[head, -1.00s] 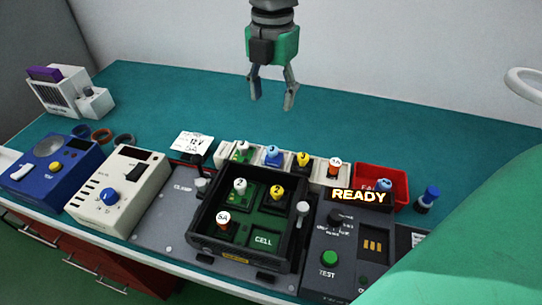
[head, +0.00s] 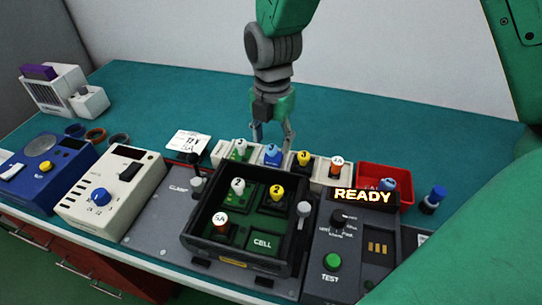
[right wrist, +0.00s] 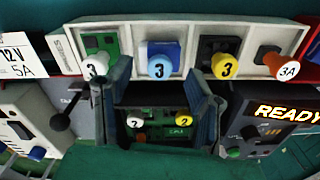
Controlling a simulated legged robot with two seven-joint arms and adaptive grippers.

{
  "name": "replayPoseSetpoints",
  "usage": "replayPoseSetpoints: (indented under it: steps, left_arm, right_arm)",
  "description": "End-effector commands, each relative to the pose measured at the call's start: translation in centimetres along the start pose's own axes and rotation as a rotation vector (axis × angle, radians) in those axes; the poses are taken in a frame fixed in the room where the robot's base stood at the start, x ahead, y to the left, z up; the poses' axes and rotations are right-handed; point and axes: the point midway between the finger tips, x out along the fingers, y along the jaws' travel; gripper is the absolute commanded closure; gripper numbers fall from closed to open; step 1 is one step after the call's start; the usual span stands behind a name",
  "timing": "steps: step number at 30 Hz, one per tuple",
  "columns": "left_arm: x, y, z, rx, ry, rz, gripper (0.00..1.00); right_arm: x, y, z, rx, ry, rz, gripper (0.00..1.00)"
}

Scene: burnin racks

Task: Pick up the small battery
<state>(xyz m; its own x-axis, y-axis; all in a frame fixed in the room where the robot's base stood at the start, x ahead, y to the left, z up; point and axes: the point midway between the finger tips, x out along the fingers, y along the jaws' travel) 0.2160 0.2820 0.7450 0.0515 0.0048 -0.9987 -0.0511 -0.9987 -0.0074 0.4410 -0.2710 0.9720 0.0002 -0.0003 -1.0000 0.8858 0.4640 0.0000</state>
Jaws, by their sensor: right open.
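No piece is labelled a battery, so I cannot tell surely which is the small one. My right gripper (head: 272,143) is open and empty, pointing down over the rack at the marked blue piece. In the wrist view its fingers (right wrist: 160,80) lie on either side of the blue cap. My left gripper is out of view.
The pale rack also holds white-, yellow- and orange-capped pieces close beside. In front is a black fixture (head: 190,250) with capped modules and a bare CELL area (head: 262,244). A READY tester (head: 335,290) stands right.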

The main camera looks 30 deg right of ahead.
Motion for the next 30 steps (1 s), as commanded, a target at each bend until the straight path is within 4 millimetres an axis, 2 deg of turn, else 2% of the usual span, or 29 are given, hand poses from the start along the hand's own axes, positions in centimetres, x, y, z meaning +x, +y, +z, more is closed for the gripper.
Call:
replayPoseSetpoints:
  steps: [1,5,13,14,15,17,18,26,30]
  left_arm:
    - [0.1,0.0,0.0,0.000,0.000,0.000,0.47]
    - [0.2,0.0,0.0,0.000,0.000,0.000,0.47]
    - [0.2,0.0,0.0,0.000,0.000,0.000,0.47]
    - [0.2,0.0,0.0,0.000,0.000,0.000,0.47]
    - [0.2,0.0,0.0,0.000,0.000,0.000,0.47]
    - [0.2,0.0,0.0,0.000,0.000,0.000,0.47]
    - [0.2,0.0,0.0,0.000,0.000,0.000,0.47]
    - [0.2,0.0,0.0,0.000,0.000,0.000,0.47]
    - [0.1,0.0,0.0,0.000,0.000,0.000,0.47]
  right_arm:
    - [1.0,-0.1,0.0,0.001,0.000,-0.004,0.53]
    - [2.3,-0.1,0.0,0.001,0.000,-0.001,0.53]
    - [2.5,-0.1,0.0,0.001,0.000,0.001,0.53]
    - [2.5,-0.1,0.0,0.001,0.000,0.001,0.60]
    - [2.5,-0.1,0.0,0.001,0.000,0.001,0.74]
    - [2.5,-0.1,0.0,0.001,0.000,0.001,0.95]
    - [2.5,0.0,0.0,0.001,0.000,0.001,1.00]
    - [2.5,0.0,0.0,0.001,0.000,0.001,1.00]
    - [1.6,0.0,0.0,0.001,0.000,0.003,1.00]
